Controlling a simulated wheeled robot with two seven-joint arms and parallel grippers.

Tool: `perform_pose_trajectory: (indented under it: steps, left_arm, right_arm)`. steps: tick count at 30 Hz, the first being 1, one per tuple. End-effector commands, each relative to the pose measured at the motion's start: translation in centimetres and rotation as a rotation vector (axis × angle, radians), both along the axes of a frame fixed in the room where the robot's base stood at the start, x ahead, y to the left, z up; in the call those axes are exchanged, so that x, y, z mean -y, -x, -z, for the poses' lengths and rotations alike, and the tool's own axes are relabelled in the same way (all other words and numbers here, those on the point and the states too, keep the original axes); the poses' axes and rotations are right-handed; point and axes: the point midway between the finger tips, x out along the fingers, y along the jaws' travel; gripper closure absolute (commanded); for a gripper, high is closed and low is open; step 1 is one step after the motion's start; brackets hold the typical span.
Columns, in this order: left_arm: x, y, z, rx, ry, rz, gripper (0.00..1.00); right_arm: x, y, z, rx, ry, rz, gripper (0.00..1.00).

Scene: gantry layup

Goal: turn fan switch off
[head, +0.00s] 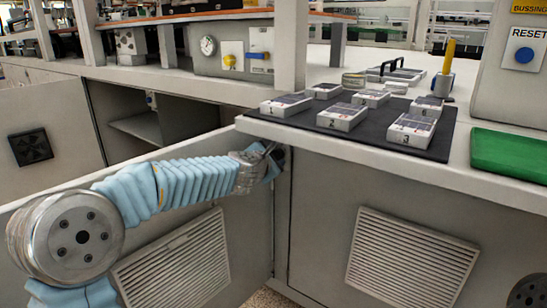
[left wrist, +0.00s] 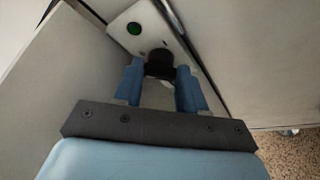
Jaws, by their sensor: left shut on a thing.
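The fan switch shows in the left wrist view as a black knob (left wrist: 159,62) on a pale plate (left wrist: 122,22) with a round green light (left wrist: 134,29). My left gripper (left wrist: 158,76) has its two blue fingers on either side of the knob and is shut on it. In the head view my left gripper (head: 272,160) reaches under the counter's left corner, beside an open cabinet door; the switch is mostly hidden there. The knob's exact turn angle cannot be read. My right gripper is not in view.
An open cabinet door (head: 178,250) with a vent stands below and behind my left arm. The counter (head: 400,171) overhangs the gripper and carries a dark mat (head: 375,140) with several labelled boxes. A green block (head: 510,155) lies at the right.

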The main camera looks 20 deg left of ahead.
Motion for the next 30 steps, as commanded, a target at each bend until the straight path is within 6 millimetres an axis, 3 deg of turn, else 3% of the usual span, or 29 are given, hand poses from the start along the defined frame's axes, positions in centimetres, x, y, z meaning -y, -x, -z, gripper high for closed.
perform_pose_trajectory:
  steps: [4, 5, 6, 21, 26, 30]
  left_arm:
    - [-0.1, 0.0, 0.2, -0.003, 0.001, -0.002, 0.9]
    - [-0.1, 0.0, 0.2, -0.003, 0.001, -0.002, 0.55]
    - [-0.1, 0.0, 0.2, -0.003, 0.001, -0.002, 0.49]
    - [0.0, 0.0, 0.2, 0.006, -0.017, 0.0, 0.49]
    - [0.2, 0.1, 0.9, 0.058, -0.16, 0.002, 0.49]
    - [0.4, 0.1, 1.6, 0.152, -0.417, 0.001, 0.49]
  right_arm:
    - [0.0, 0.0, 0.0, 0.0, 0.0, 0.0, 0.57]
    - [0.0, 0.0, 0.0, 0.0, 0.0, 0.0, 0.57]
    - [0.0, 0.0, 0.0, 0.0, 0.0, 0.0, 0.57]
    - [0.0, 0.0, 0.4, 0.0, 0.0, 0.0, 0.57]
    - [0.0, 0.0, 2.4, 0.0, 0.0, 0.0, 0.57]
    - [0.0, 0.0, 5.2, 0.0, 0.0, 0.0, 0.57]
